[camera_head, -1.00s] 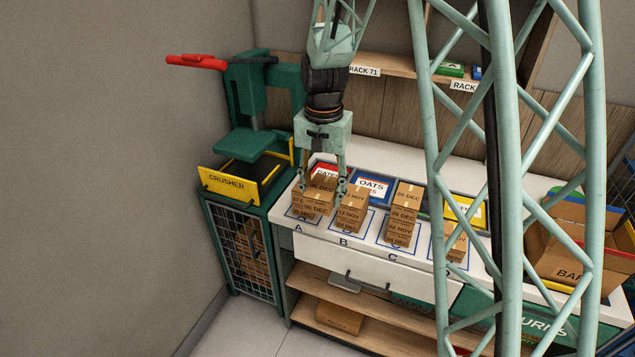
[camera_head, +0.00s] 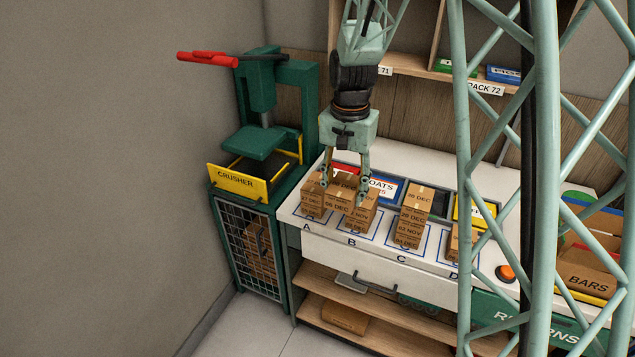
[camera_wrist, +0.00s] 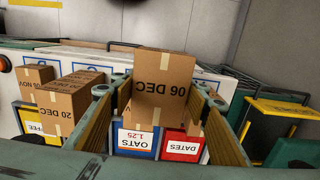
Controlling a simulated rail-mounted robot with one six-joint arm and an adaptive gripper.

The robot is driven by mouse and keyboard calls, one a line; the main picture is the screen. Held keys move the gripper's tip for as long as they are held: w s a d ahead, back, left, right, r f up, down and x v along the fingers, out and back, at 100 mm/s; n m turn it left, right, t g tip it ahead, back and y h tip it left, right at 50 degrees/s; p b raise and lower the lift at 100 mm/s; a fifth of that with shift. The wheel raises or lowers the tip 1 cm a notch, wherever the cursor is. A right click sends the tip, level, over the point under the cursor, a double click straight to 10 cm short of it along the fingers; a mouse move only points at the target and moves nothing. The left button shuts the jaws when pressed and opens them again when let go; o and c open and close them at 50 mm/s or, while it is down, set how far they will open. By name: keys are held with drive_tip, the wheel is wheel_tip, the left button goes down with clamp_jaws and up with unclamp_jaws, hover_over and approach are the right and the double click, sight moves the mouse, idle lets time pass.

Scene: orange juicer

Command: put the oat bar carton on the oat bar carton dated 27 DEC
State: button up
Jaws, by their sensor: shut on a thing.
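My gripper (camera_head: 344,190) is shut on a brown carton (camera_head: 339,199) with tan tape, its face reading 06 DEC; it also shows in the wrist view (camera_wrist: 162,88). The carton hangs over the counter between stacks A and B and partly hides them. Stack A (camera_head: 312,208) stands left of it; its date looks like 27 but is too small to be sure. Stack B (camera_head: 362,219) stands right of it, its top mostly hidden. Stack C (camera_head: 409,229) is tall, its top face reading about 20 DEC. Stack D (camera_head: 452,243) is partly hidden by my column.
The green crusher (camera_head: 262,143) stands at the left. A red DATES bin, a blue OATS bin (camera_head: 388,187) and a yellow bin (camera_head: 461,213) line the back of the counter. A BARS box (camera_head: 585,271) and an orange button (camera_head: 506,273) lie right.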

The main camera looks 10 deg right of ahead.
drive_tip(key=shift+w, duration=0.1)
hover_over(317, 182)
drive_tip(key=shift+s+d+f+p, duration=0.15)
drive_tip(key=shift+s+f+p, duration=0.3)
drive_tip(key=shift+f, duration=0.25)
drive_tip(key=shift+w, duration=0.1)
drive_tip(key=shift+w, duration=0.2)
drive_tip(key=shift+w+f, duration=0.15)
drive_tip(key=shift+f, duration=1.65)
drive_tip(key=shift+f, duration=0.15)
drive_tip(key=o, duration=1)
drive_tip(key=shift+c, duration=0.2)
